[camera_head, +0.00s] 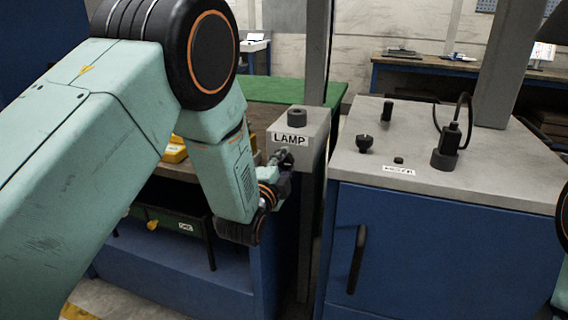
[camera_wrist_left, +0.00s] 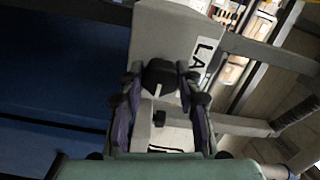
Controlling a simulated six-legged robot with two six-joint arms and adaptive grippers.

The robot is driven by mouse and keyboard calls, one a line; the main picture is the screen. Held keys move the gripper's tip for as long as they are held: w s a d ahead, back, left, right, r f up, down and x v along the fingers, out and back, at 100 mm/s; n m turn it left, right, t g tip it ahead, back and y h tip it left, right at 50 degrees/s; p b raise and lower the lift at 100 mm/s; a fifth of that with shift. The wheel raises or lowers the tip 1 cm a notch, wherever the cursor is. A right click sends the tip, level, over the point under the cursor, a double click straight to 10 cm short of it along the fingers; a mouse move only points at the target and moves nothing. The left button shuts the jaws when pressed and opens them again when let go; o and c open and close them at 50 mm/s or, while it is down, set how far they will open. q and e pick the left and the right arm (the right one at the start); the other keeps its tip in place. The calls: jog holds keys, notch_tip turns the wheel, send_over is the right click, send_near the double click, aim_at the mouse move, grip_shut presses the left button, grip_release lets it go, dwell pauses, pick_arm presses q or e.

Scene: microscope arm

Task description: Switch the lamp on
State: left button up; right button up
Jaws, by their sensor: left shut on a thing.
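The lamp box (camera_head: 318,127) is a grey box with a white LAMP label (camera_head: 290,139), fixed beside a grey post. Below the label, my left gripper (camera_head: 284,160) reaches its front face. In the left wrist view, a round black knob (camera_wrist_left: 160,77) with a pale pointer line sits on the box face. My left gripper's fingers (camera_wrist_left: 160,90) are on both sides of this knob and shut on it. In the head view the knob is mostly hidden by the gripper. My right gripper is not in view; only a bit of dark arm shows at the right edge.
A grey-topped blue cabinet (camera_head: 430,185) stands to the right, with black knobs (camera_head: 364,143) and a corded plug (camera_head: 447,150) on it. A workbench with a green mat (camera_head: 290,92) is behind the box. A dark bin (camera_head: 170,222) sits under the bench.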

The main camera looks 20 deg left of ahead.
pick_arm(q)
jog(key=o, duration=1.2)
jog(key=shift+c, duration=0.2)
jog(key=s, duration=1.2)
jog(key=shift+a, duration=0.2)
